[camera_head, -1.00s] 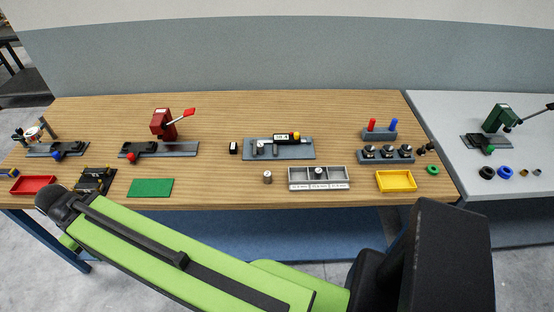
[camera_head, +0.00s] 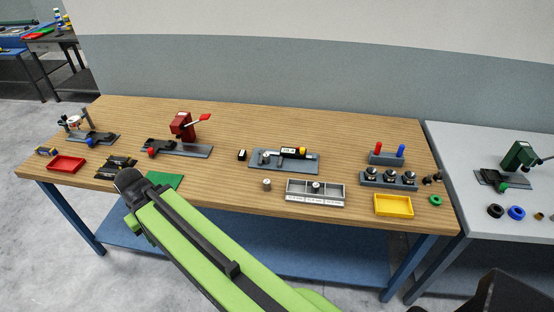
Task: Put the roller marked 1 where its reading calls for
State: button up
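A small grey roller (camera_head: 267,184) stands upright on the wooden table, left of a grey sorting tray (camera_head: 316,199) with three compartments and white labels along its front. Another small grey roller (camera_head: 316,186) stands in the tray's middle compartment. I cannot read a mark on either roller. My green arm crosses the lower picture; my gripper is not visible.
A yellow tray (camera_head: 394,206) is right of the sorting tray. A block with black knobs (camera_head: 388,179) stands behind it. A red press (camera_head: 183,125), green mat (camera_head: 164,180) and red tray (camera_head: 66,163) lie left. A grey table (camera_head: 500,225) adjoins on the right.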

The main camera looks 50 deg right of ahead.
aim_at(265, 156)
jog(key=z, duration=0.15)
jog(key=i, duration=1)
